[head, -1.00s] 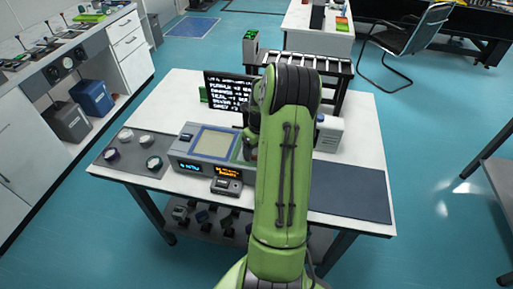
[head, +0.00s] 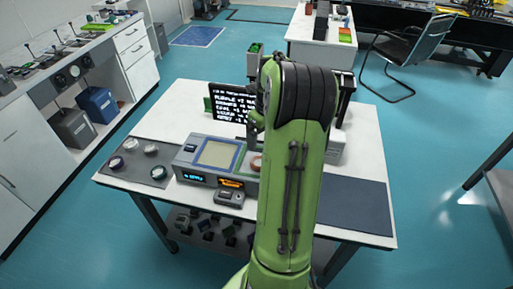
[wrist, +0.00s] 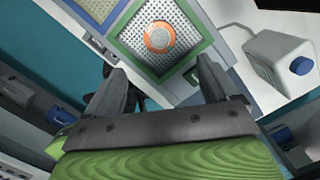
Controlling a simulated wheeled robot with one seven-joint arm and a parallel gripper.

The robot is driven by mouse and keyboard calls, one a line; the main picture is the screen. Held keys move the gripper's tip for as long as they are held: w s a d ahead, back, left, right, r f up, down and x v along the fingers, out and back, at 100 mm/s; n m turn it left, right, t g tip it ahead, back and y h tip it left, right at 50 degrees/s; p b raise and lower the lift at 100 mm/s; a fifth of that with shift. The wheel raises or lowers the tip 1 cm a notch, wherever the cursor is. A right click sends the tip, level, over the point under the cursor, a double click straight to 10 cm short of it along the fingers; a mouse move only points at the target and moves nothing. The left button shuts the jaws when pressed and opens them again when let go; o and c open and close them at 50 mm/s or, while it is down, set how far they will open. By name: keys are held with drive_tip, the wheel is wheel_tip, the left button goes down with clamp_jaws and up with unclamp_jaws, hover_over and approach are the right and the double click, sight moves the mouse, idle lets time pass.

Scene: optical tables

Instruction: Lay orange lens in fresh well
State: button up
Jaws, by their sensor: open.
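The orange lens (wrist: 160,37), an orange ring around a pale disc, lies flat on the perforated floor of a green-framed square well (wrist: 135,60). In the head view the orange lens (head: 256,162) shows just left of my arm, partly hidden. My gripper (wrist: 160,65) is open and empty, its two fingers spread apart below the lens in the wrist view and clear of it. In the head view my arm mostly hides the gripper. A blue-framed well (head: 217,153) with a beige floor lies left of the green one. No readable label tells which well is fresh.
Several other lenses (head: 129,144) lie on a dark mat at the table's left. A black text screen (head: 232,103) stands behind the wells. A white box with a blue knob (wrist: 285,62) stands to the right. A dark mat (head: 352,205) at the front right is empty.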

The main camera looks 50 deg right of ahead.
drive_tip(key=a+r+n+h, duration=0.1)
drive_tip(key=a+r+n, duration=0.2)
drive_tip(key=a+n, duration=0.35)
drive_tip(key=w+a+r+n+t, duration=0.1)
drive_tip(key=a+r+n, duration=0.35)
drive_tip(key=a, duration=0.25)
drive_tip(key=a+r+n+h, duration=0.1)
drive_tip(key=a+r+n, duration=0.2)
drive_tip(key=a+n, duration=0.4)
drive_tip(key=s+a+n+t+y, duration=0.2)
drive_tip(key=s+a+n, duration=0.9)
drive_tip(key=n, duration=0.9)
drive_tip(key=a+t, duration=0.1)
drive_tip(key=a, duration=0.2)
drive_tip(key=shift+s, duration=0.4)
drive_tip(key=shift+r, duration=0.1)
